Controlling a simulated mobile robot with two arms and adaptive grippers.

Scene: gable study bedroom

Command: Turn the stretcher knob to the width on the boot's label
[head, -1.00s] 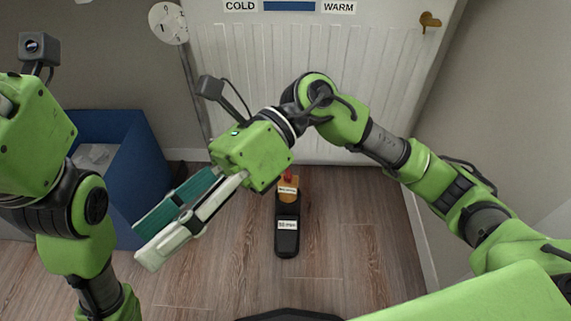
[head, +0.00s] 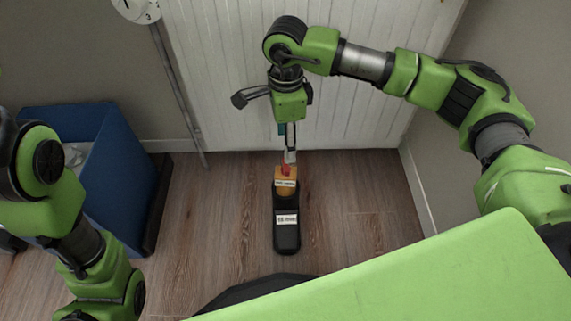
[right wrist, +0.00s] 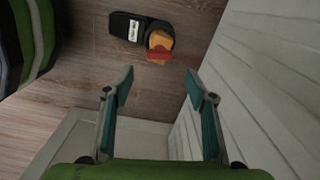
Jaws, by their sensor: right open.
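A dark boot (head: 287,237) lies on the wood floor in the middle of the head view, with a white label (head: 287,218) whose print is too small to read. An orange stretcher block (head: 286,187) with its own white tag sits at the boot's far end, and a red knob (head: 286,170) is on it. In the right wrist view my right gripper (right wrist: 160,85) is open and empty. There the red knob (right wrist: 160,56) lies beyond the fingertips, not between them. My left gripper is out of view.
The floor on both sides of the boot is clear.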

